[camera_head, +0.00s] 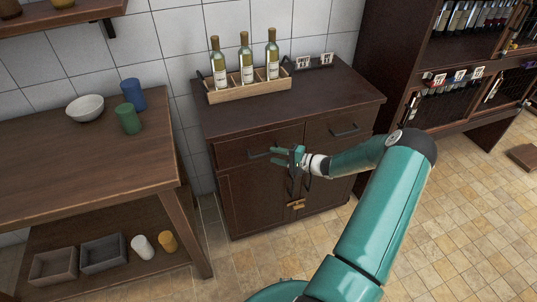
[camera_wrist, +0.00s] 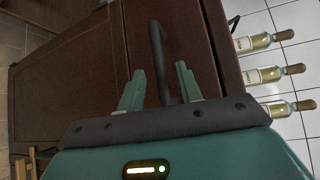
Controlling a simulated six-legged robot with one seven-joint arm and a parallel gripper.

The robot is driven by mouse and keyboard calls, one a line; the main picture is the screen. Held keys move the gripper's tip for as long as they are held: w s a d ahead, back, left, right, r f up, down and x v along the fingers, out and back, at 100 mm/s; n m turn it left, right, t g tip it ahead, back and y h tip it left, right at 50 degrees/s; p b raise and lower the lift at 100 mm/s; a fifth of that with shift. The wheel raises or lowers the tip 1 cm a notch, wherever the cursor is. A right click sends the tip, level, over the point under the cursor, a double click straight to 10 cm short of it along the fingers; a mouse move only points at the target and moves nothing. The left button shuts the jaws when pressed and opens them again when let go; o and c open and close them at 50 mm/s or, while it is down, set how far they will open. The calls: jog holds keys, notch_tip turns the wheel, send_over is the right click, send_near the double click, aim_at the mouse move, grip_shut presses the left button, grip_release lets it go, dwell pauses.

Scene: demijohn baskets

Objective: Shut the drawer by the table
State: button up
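The dark wooden cabinet (camera_head: 225,122) stands to the right of the table (camera_head: 95,160). Its left drawer (camera_head: 232,151), the one nearer the table, has a dark bar handle (camera_head: 258,155). The drawer front looks nearly flush; I cannot tell whether a small gap is left. My gripper (camera_head: 279,156) is at the right end of that handle. In the wrist view, my gripper (camera_wrist: 160,88) is open and empty, with the dark handle (camera_wrist: 158,45) between and beyond its two green fingers. I cannot tell whether they touch it. The drawer front (camera_wrist: 192,45) shows behind.
A wooden rack (camera_head: 252,90) with three bottles stands on the cabinet top. A right drawer (camera_head: 325,133) and lower doors (camera_head: 255,198) are beside and below. The table holds a white bowl (camera_head: 85,107), a green cup (camera_head: 128,118) and a blue cup (camera_head: 132,93).

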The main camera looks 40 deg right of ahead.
jog(key=v, duration=0.9)
jog(key=a+r+n+g+h, duration=0.1)
jog(key=a+r+n+g, duration=0.6)
jog(key=a, duration=0.5)
jog(key=a+r+n+g, duration=0.2)
jog(key=a+r+g, duration=0.3)
jog(key=a+r, duration=0.6)
jog(key=s+a+r+n+t+h, duration=0.1)
jog(key=s+a+r+n+h, duration=0.1)
jog(key=s+a+r, duration=0.5)
jog(key=s+a+r+n+t+h, duration=0.2)
jog(key=s+a+r+h, duration=0.3)
jog(key=s, duration=0.6)
jog(key=shift+a+r+n, duration=0.4)
jog(key=shift+a+r, duration=0.45)
jog(key=shift+a, duration=0.25)
jog(key=shift+s+d, duration=0.1)
jog(key=shift+d, duration=0.1)
